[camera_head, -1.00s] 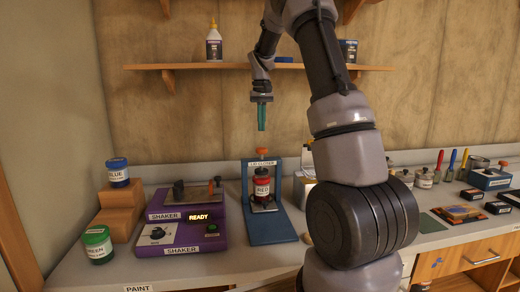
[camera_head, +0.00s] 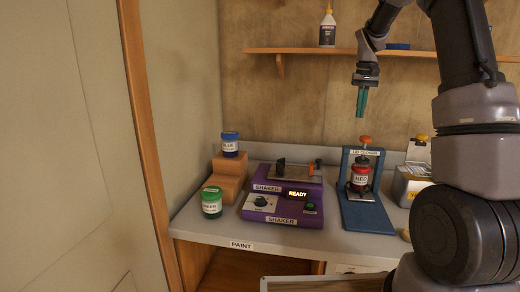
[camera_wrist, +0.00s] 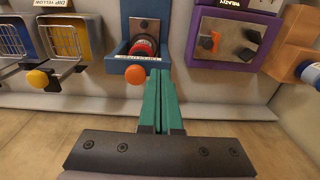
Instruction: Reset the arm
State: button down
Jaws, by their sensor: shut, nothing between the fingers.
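My gripper (camera_head: 362,101) hangs fingers down in the air above the workbench, in front of the wooden back wall. Its teal fingers are shut with nothing between them; they also show in the wrist view (camera_wrist: 161,102). Below and close to it in the head view stands the blue lid closer (camera_head: 368,215), with an orange knob on top. A red paint jar (camera_head: 360,177) stands in the lid closer, apart from my gripper.
A purple shaker (camera_head: 285,206) lit READY stands left of the lid closer. A blue-lidded jar (camera_head: 230,145) sits on wooden steps (camera_head: 229,180), with a green jar (camera_head: 212,203) beside them. A shelf (camera_head: 400,54) with a bottle (camera_head: 328,28) runs behind my arm.

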jog(key=s+a+r+t+y, duration=0.1)
jog(key=s+a+r+t, duration=0.15)
jog(key=s+r, duration=0.35)
jog(key=s+a+r+t, duration=0.1)
jog(key=s+a+r, duration=0.25)
jog(key=s, duration=0.55)
jog(key=s+a+m+t, duration=0.1)
jog(key=s+a+t, duration=0.2)
jog(key=s, duration=1.4)
jog(key=shift+a+f+m+y, duration=0.25)
jog(key=shift+a+m+y, duration=0.15)
jog(key=shift+a, duration=0.05)
